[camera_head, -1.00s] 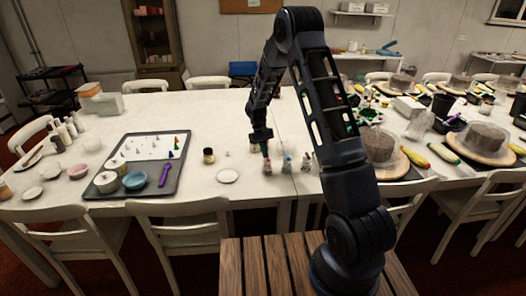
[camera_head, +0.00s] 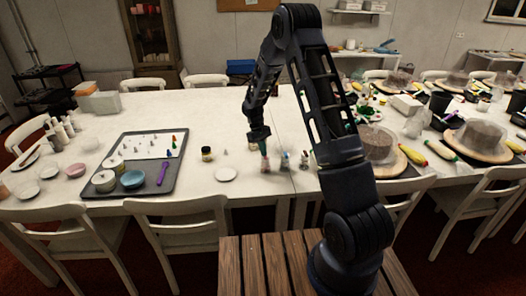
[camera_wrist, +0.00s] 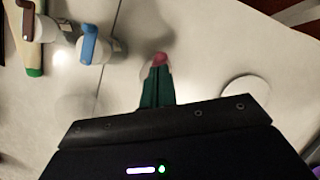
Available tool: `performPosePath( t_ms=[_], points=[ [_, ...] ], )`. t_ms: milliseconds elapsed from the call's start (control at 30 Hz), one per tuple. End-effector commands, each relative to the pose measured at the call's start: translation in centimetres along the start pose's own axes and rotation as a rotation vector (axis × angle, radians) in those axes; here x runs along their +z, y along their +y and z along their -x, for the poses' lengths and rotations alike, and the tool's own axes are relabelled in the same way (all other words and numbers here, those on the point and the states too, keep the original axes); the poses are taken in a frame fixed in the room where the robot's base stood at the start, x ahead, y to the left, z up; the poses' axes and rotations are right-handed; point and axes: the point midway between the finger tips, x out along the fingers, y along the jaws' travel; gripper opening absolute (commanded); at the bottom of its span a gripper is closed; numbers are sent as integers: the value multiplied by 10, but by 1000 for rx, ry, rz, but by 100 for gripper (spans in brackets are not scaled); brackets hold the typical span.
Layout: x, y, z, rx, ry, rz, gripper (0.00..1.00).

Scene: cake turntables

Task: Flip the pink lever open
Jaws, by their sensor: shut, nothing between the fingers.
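The pink lever (camera_wrist: 160,58) shows as a small pink patch at the fingertips in the wrist view. Its bottle is mostly hidden under the fingers; in the head view a small pale bottle with a pink top (camera_head: 265,168) stands right below them. My gripper (camera_wrist: 158,68) points down with its green fingers shut and nothing between them. The tips are at or just above the pink lever; I cannot tell whether they touch. How far open the lever is cannot be seen.
A blue-levered bottle (camera_wrist: 92,46) and a brown-levered bottle (camera_wrist: 36,24) stand to the left in the wrist view. A white saucer (camera_head: 226,174) and a dark-lidded jar (camera_head: 207,154) lie left of my gripper in the head view. A dark tray (camera_head: 127,189) is farther left.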

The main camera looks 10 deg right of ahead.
Motion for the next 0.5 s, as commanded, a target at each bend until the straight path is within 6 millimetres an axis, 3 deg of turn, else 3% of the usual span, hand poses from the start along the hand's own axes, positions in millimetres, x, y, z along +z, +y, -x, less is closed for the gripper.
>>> performPosePath(
  t_ms=[500],
  points=[
    [3,2,-1,46,-1,116,0]
  ],
)
